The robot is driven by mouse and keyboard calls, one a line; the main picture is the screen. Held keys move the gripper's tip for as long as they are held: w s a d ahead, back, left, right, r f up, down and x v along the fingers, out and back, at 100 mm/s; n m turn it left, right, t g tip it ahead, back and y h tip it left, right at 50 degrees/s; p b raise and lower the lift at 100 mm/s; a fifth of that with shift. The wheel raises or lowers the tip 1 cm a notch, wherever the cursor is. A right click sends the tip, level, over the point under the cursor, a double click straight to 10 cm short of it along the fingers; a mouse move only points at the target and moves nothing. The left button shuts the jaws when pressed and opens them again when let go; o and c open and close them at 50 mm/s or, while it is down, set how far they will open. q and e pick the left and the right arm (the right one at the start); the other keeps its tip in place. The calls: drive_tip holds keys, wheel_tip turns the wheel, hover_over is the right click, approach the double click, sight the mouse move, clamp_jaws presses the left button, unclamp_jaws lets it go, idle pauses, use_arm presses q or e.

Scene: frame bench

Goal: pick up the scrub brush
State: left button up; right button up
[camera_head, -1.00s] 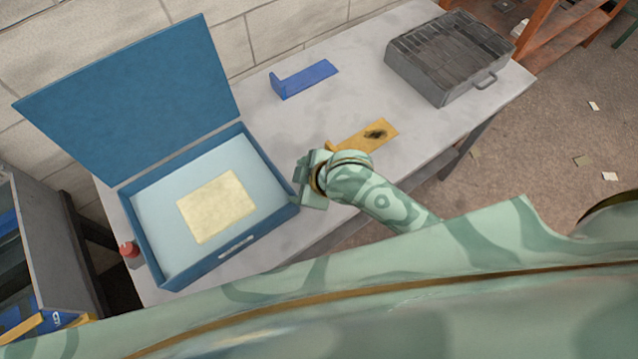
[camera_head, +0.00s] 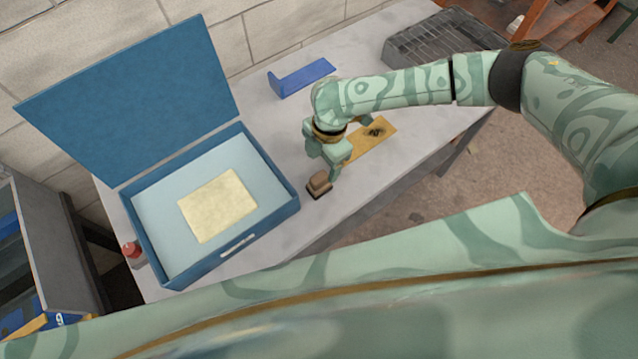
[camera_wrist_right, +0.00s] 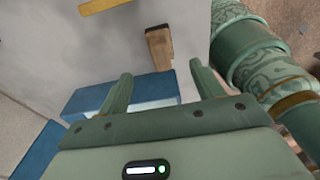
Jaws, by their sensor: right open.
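The scrub brush (camera_head: 319,184) is a small brown block with a dark underside. It lies on the grey bench between the blue box and the yellow bracket. In the right wrist view the brush (camera_wrist_right: 159,47) shows beyond the fingertips, roughly in line with the gap between them. My right gripper (camera_head: 345,150) is open and empty, just above and right of the brush in the head view. Its two fingers (camera_wrist_right: 161,74) stand wide apart in the wrist view. My left gripper is not in view.
An open blue box (camera_head: 283,212) with a pale yellow pad (camera_head: 217,205) stands left of the brush. A yellow bracket (camera_head: 369,141) with a dark stain lies behind my gripper. A blue bracket (camera_head: 301,78) and a grey grill-like tray (camera_head: 440,38) are farther back.

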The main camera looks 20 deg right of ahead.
sight(318, 183)
drive_tip(key=f, duration=0.3)
drive_tip(key=f+b, duration=0.1)
drive_tip(key=f, duration=0.2)
drive_tip(key=a+f+b, duration=0.1)
drive_tip(key=f, duration=0.3)
drive_tip(key=shift+s+f, duration=0.1)
drive_tip(key=shift+s, duration=0.15)
drive_tip(key=c, duration=1.1)
